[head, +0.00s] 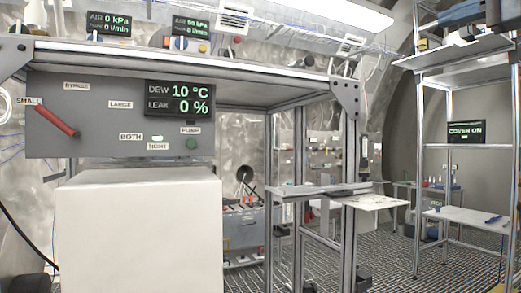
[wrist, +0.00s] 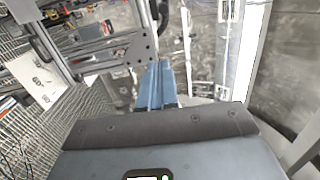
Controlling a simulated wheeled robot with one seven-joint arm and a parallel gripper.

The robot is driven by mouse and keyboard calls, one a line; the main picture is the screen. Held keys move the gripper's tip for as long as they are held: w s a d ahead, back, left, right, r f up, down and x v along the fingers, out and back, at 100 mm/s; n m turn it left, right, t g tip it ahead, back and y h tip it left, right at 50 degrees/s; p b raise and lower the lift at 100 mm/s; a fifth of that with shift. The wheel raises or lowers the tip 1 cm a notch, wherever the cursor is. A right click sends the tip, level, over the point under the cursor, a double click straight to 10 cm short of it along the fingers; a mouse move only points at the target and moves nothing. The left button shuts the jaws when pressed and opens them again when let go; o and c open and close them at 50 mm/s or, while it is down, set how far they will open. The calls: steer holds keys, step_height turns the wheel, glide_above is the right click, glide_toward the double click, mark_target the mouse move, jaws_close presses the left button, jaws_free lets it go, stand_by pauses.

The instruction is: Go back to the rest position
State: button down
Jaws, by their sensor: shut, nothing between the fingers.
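My gripper (wrist: 156,72) shows in the wrist view as two blue fingers lying side by side, shut, with nothing between them. They point away from the camera into open space, and I see no contact with anything. My gripper is not in the head view. In the head view a grey panel (head: 100,100) hangs under the bench top, with a red lever (head: 54,120) tilted near the label SMALL. Its display (head: 180,98) reads DEW 10 °C and LEAK 0 %.
A large white block (head: 138,225) stands below the panel. A metal frame with a small shelf (head: 318,190) and a pale plate (head: 372,202) stands right of it. A shelf rack (head: 470,215) with a COVER ON display (head: 466,131) is at far right. Grated floor (head: 395,255) lies open between them.

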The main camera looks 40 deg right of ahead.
steer(key=w+d+f, duration=0.1)
steer(key=w+f, duration=0.6)
steer(key=f, duration=0.5)
steer(key=w+d+f, duration=0.1)
steer(key=w+f, duration=0.7)
steer(key=f, duration=0.4)
steer(key=w+a+f+n+h, duration=0.15)
steer(key=a+f, duration=0.45)
steer(key=f, duration=0.7)
steer(key=w+a+f, duration=0.2)
steer(key=a+f, duration=0.4)
steer(key=f, duration=0.6)
steer(key=s+a+f+n+g, duration=0.1)
steer(key=s+a+f+n, duration=0.2)
steer(key=s+a+f, duration=0.4)
steer(key=s+a+f+n+g, duration=0.25)
steer(key=s+a+f, duration=0.25)
steer(key=a+f, duration=0.35)
steer(key=s+a+n+y, duration=0.1)
steer(key=s+a+n, duration=0.3)
steer(key=s, duration=0.3)
steer(key=s+a+f+n+y, duration=0.1)
steer(key=s+a+n, duration=0.3)
steer(key=s, duration=0.4)
steer(key=s+a+n+y, duration=0.2)
steer(key=s+a+n, duration=0.2)
steer(key=s, duration=0.4)
steer(key=shift+f+n+y, duration=0.15)
steer(key=shift+n+y, duration=0.2)
steer(key=shift+n, duration=0.25)
